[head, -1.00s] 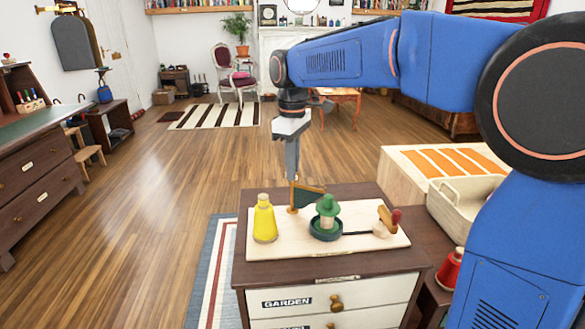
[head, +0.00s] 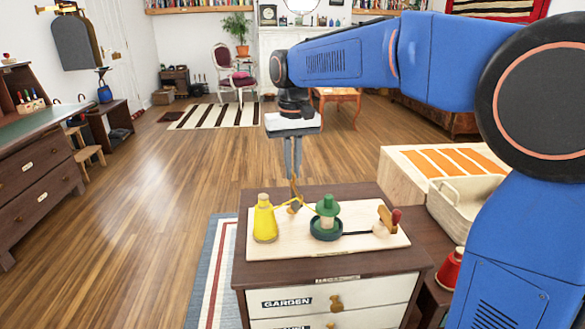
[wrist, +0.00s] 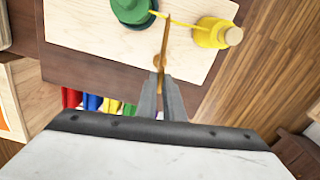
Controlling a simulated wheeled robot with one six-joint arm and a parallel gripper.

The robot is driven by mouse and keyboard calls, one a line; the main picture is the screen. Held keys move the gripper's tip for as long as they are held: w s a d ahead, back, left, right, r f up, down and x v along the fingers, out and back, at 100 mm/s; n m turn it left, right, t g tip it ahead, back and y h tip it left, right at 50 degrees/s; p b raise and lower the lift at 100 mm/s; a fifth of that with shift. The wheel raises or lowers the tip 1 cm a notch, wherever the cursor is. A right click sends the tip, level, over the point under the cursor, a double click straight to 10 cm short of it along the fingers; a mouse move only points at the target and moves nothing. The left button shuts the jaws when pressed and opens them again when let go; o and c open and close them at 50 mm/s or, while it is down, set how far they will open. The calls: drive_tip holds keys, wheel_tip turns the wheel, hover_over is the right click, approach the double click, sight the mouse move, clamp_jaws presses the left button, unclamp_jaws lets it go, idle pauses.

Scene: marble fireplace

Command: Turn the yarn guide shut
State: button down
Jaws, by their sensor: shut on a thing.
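The yarn guide (head: 295,207) is a small turning piece at the back of a pale wooden board (head: 258,262). In the wrist view the guide (wrist: 166,42) shows as a thin brown edge. My gripper (head: 293,179) points down and is shut on its near end; the fingertips also show in the wrist view (wrist: 161,78). A yellow yarn cone (head: 264,220) stands left on the board, and a green spool (head: 327,208) sits in a dark round base. Yellow yarn (wrist: 180,20) runs from the cone past the guide toward the spool.
The board lies on a dark drawer cabinet (head: 336,275) labelled GARDEN. A basket (head: 462,212) and a red cone (head: 451,269) are further right. Several coloured objects (wrist: 90,102) hang or stand below in the wrist view.

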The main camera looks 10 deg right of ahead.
drive_tip(key=shift+r+m, duration=0.1)
drive_tip(key=shift+m, duration=0.7)
drive_tip(key=c, duration=1.9)
unclamp_jaws()
drive_tip(key=shift+o, duration=0.2)
wheel_tip(320, 180, up, 17)
drive_tip(key=shift+r, duration=0.15)
